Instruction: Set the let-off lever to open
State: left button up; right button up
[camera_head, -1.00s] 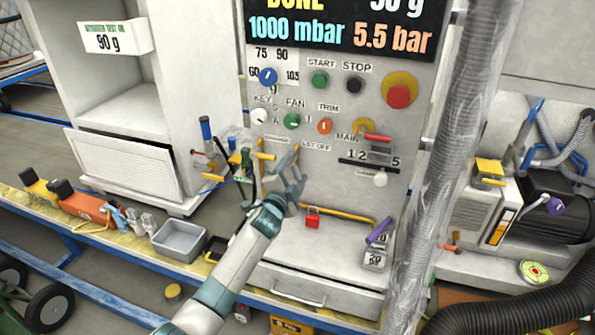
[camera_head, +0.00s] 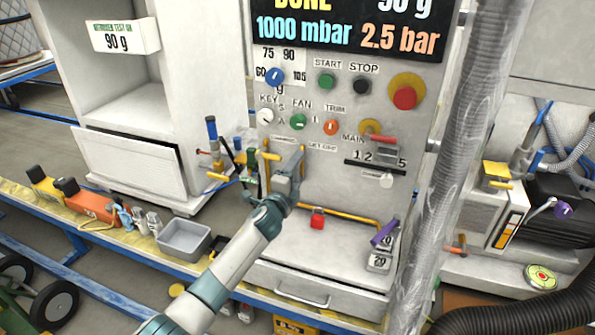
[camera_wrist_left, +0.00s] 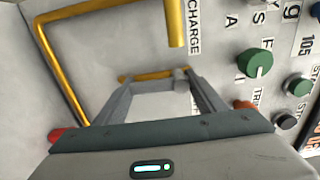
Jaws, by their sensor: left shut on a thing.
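The let-off lever is a yellow bar (camera_wrist_left: 152,76) seen at the fingertips in the left wrist view. In the head view it is mostly hidden behind my left gripper (camera_head: 289,172), below the row of knobs and left of the LET OFF label (camera_head: 323,147). In the left wrist view the fingers of my left gripper (camera_wrist_left: 155,88) reach the panel, one at each end of the visible bar, and are shut on it. The bar lies across the picture there, at right angles to the yellow charge lever (camera_wrist_left: 174,22). The display (camera_head: 350,33) reads 1000 mbar and 2.5 bar.
The charge lever (camera_head: 268,155) sticks out close to the left of my gripper. A yellow pipe (camera_head: 352,218) and a red part (camera_head: 317,220) lie below. A large ribbed hose (camera_head: 445,180) hangs at the right. A grey bin (camera_head: 184,240) stands at the lower left.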

pick_arm(q)
jog(key=shift+f, duration=0.1)
jog(key=o, duration=1.5)
jog(key=shift+s, duration=0.1)
jog(key=shift+v, duration=0.9)
jog(key=v, duration=1.5)
jog(key=shift+s+b, duration=0.2)
jog(key=shift+b, duration=0.2)
pick_arm(e)
jog(key=shift+w+a+r+t, duration=0.15)
jog(key=shift+w+a+r, duration=0.05)
jog(key=shift+w, duration=0.3)
jog(key=shift+w+a+r+t, duration=0.2)
jog(key=shift+w, duration=0.35)
jog(key=shift+w+a+r+t, duration=0.15)
jog(key=shift+w+a+r, duration=0.05)
jog(key=shift+w, duration=0.3)
pick_arm(q)
jog(key=shift+a, duration=0.1)
pick_arm(e)
jog(key=shift+s, duration=0.2)
jog(key=shift+f, duration=0.1)
